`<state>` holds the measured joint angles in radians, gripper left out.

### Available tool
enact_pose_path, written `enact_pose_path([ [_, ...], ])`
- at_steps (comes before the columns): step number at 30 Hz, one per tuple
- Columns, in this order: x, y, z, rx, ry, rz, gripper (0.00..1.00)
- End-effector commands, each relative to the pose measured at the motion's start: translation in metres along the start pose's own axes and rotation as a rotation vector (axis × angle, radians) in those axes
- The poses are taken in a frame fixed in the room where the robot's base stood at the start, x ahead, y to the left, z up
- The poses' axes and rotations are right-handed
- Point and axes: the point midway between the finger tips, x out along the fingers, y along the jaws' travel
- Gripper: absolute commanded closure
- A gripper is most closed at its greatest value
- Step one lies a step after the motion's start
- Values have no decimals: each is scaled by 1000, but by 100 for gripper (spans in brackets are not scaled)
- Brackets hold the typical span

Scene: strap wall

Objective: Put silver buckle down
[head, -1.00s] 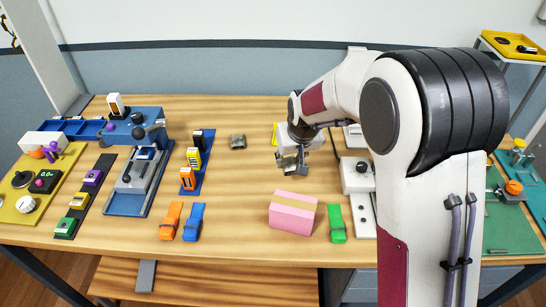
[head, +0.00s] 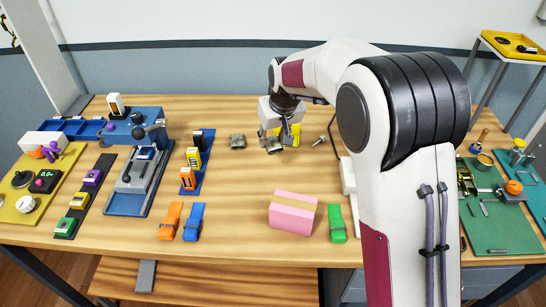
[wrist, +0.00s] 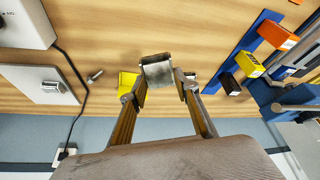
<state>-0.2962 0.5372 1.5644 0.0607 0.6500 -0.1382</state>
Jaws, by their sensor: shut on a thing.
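The silver buckle (wrist: 157,72) is a blocky, brushed-metal piece between the two fingertips of my gripper (wrist: 158,88) in the wrist view. In the head view, my gripper (head: 272,139) points down over the back middle of the table, and the buckle (head: 273,147) shows at its fingertips. My gripper is shut on it. I cannot tell whether its underside touches the table. A second grey metal piece (head: 237,141) lies on the wood just left of my gripper.
A yellow block (head: 291,134) stands close behind my gripper, and a small metal pin (head: 319,140) lies to its right. A blue rack (head: 204,171) with upright blocks is farther left. A pink box (head: 292,213) sits in front. Bare wood lies between them.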

Motion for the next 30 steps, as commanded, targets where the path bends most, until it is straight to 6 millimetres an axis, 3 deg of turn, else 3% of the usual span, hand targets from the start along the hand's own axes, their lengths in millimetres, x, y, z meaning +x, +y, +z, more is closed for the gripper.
enact_pose_path([
  [7, 10, 0, 4, 1, -1, 0, 92],
  [18, 52, 0, 22, 2, -1, 0, 92],
  [30, 58, 0, 24, 1, 1, 0, 92],
])
